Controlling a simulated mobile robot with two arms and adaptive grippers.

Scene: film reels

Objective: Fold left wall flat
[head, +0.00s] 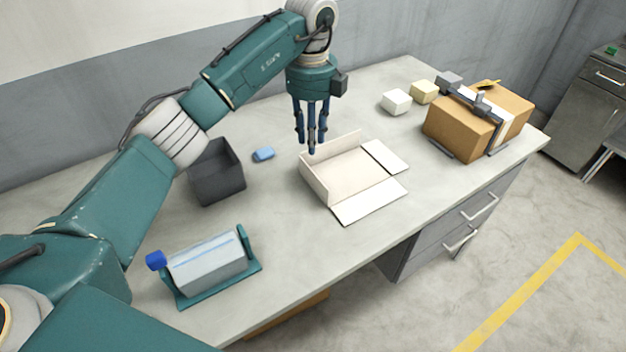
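A shallow cream carton (343,181) lies open on the table. Its left wall (314,181) and back wall (335,147) stand up. Its front flap (368,201) and right flap (385,157) lie flat, spread outward on the table. My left gripper (311,146) points down over the carton's back left corner, its blue fingers apart with gaps between them and nothing seen in them. The lowest fingertip is close to the left wall's top edge; I cannot tell whether it touches. My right gripper is not in view.
A dark grey open bin (217,180) and a blue block (263,154) lie left of the carton. A teal holder (215,268) stands front left. White (396,101) and yellow (423,91) blocks and a brown box (459,131) stand back right.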

